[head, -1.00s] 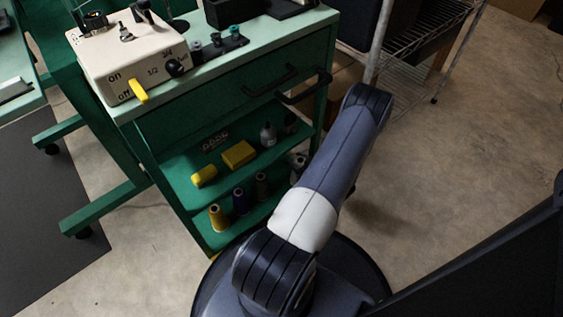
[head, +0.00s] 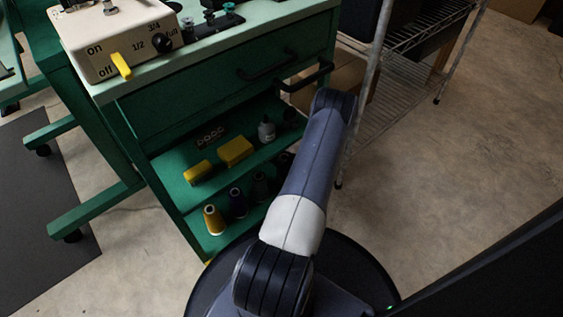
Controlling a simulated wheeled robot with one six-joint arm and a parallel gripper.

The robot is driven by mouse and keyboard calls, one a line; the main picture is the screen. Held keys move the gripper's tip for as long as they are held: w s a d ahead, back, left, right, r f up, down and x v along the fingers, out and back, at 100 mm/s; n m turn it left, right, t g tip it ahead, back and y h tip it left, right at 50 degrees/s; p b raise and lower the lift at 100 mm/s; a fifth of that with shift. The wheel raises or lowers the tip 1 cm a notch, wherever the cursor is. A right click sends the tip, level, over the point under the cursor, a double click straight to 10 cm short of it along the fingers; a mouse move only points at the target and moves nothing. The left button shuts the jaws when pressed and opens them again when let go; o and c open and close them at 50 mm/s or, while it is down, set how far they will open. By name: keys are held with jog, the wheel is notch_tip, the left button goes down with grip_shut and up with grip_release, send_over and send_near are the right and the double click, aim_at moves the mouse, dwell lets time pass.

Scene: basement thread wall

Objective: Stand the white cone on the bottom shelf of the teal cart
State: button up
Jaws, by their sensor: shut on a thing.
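The teal cart (head: 200,108) stands ahead of me with open shelves below its drawer. Its bottom shelf (head: 236,226) holds a row of thread cones: a yellow one (head: 213,220) at the near left, a dark blue one (head: 238,203) and a dark grey-green one (head: 261,186) behind it. The far right of this shelf is dark and partly hidden by my arm. I cannot make out the white cone. My gripper is not in view; my own arm reaches toward the cart's right side and hides what lies behind it.
The middle shelf holds two yellow boxes (head: 235,151) (head: 197,173) and a pale bottle (head: 267,130). A cream control box (head: 118,42) sits on the cart top. Drawer handles (head: 304,78) stick out. A wire rack (head: 390,95) stands at the right; the concrete floor (head: 455,180) there is clear.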

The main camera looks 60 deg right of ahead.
jog(key=shift+f, duration=0.1)
jog(key=o, duration=1.3)
jog(key=shift+s+r+p, duration=0.25)
jog(key=shift+s+p, duration=0.05)
jog(key=p+v, duration=0.3)
jog(key=v, duration=0.8)
jog(key=shift+s+a+p, duration=0.1)
jog(key=shift+s+p, duration=0.05)
jog(key=shift+p, duration=0.2)
